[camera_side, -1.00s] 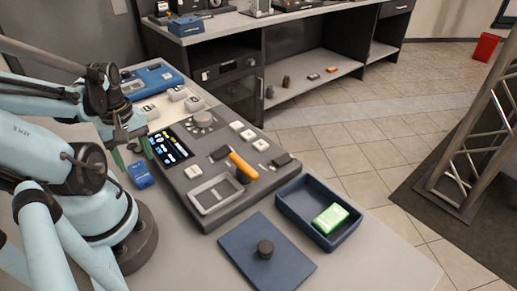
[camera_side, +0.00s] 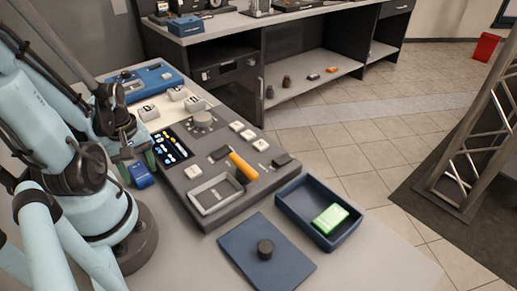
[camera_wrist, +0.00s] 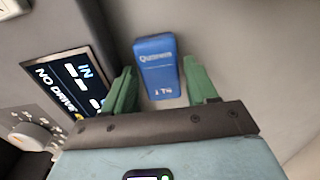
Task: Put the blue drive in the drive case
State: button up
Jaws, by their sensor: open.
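The blue drive (camera_side: 141,174) lies on the table beside the console's screen; it also shows in the wrist view (camera_wrist: 158,75), with white lettering. My gripper (camera_side: 138,162) is open and low over the drive. In the wrist view its green fingers (camera_wrist: 159,68) stand on either side of the drive, with gaps visible on both sides. The drive case (camera_side: 300,224) is a dark blue open box at the table's right edge. A dark blue lid (camera_side: 245,238) with a black knob lies flat beside the case.
The grey console (camera_side: 218,178) stands between drive and case, with an orange handle (camera_side: 243,166), a knob, keys and a shallow grey tray. Its screen (camera_wrist: 77,85) reads "NO DRIVE". A blue device (camera_side: 155,78) stands at the back.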

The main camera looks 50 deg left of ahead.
jog(key=shift+c, duration=0.4)
jog(key=c, duration=0.9)
jog(key=shift+c, duration=0.2)
jog(key=shift+r, duration=0.25)
